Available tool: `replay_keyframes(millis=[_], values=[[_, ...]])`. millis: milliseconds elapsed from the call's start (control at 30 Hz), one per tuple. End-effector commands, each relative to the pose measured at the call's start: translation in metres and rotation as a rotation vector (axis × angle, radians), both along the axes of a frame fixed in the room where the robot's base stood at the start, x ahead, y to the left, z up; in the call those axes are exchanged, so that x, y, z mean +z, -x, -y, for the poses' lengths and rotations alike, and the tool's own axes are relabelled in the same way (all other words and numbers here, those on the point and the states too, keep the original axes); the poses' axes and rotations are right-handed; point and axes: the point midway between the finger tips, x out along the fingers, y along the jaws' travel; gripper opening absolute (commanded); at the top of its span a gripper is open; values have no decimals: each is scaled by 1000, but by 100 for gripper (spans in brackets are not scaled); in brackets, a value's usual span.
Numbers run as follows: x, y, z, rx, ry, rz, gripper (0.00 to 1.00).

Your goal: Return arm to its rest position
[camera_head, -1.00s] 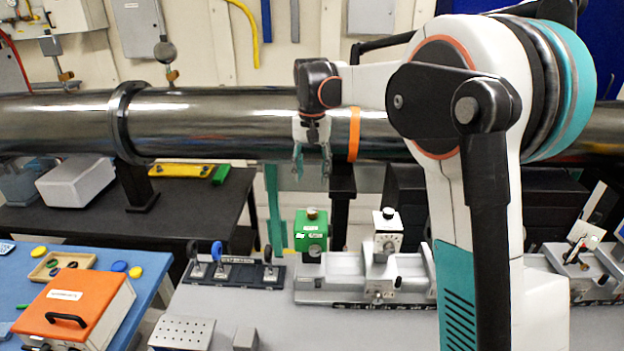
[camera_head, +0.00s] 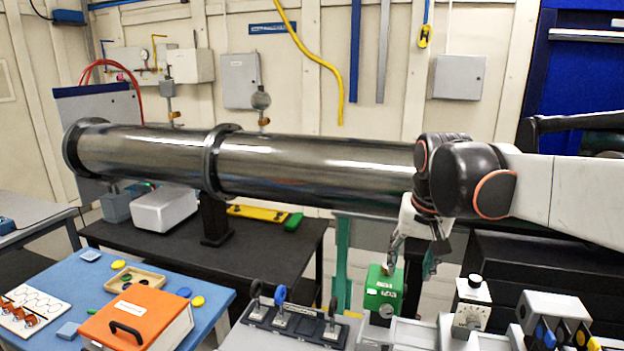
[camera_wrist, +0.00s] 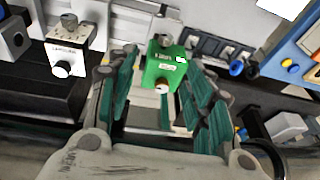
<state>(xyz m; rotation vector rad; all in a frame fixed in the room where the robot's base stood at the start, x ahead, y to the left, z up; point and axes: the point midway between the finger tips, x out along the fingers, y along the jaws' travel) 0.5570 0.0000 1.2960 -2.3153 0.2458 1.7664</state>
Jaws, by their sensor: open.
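My gripper (camera_head: 412,264) hangs fingers down from my arm, in front of the dark beam pipe (camera_head: 310,168) in the head view. Its teal-padded fingers are spread apart with nothing between them. A green box (camera_head: 381,291) with a knob on top stands just left of and below the fingers in that picture. In the wrist view my gripper (camera_wrist: 165,95) shows both fingers apart, with the green box (camera_wrist: 166,66) in the gap between them. The box appears beyond the fingers; I cannot tell the exact distance. The rest of my arm reaches in from the right.
A white dial unit (camera_head: 471,305) stands right of the green box. A rack of knobbed holders (camera_head: 295,328) is to its left. An orange case (camera_head: 138,318) sits on the blue table (camera_head: 60,272). A white bin (camera_head: 164,209) rests on the black bench (camera_head: 275,250) under the pipe.

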Motion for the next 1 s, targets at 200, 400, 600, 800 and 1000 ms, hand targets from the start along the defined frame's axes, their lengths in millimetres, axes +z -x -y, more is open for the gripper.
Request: replay_keyframes(millis=[200,400,600,800,1000], values=[[-36,65,0,76,25,102,47],[-76,117,0,143,54,195,47],[-123,162,0,205,89,284,47],[-153,185,0,242,113,338,47],[-159,191,0,251,119,352,47]])
